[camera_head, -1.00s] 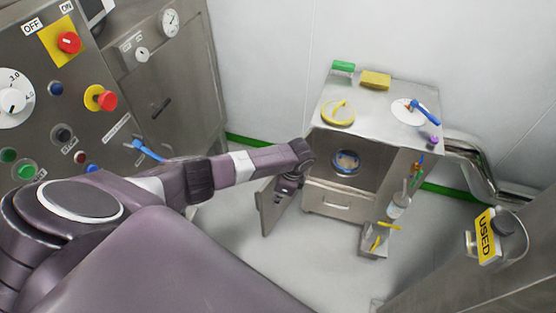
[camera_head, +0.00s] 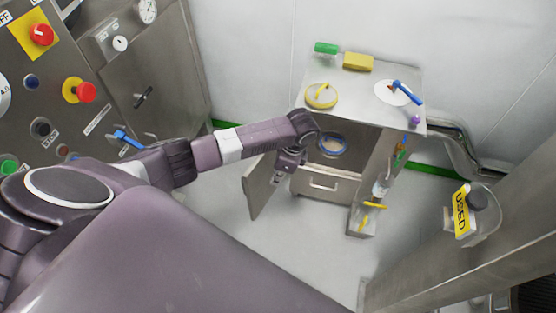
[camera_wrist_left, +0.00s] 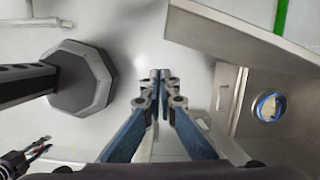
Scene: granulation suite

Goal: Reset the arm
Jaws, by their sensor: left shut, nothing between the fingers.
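My left arm reaches in from the left in the head view. My left gripper (camera_head: 278,179) points down at the open door (camera_head: 261,183) of a small steel cabinet (camera_head: 375,105). In the left wrist view my left gripper (camera_wrist_left: 160,76) has its blue-sided fingers together with nothing between them. The fingers look apart from both. My right gripper is not seen in the head view.
On the cabinet top are a green item (camera_head: 326,48), a yellow block (camera_head: 358,61), a yellow ring (camera_head: 321,95) and a white disc (camera_head: 391,93). A control panel (camera_head: 60,110) stands left. A steel unit with a USED sign (camera_head: 461,211) stands right.

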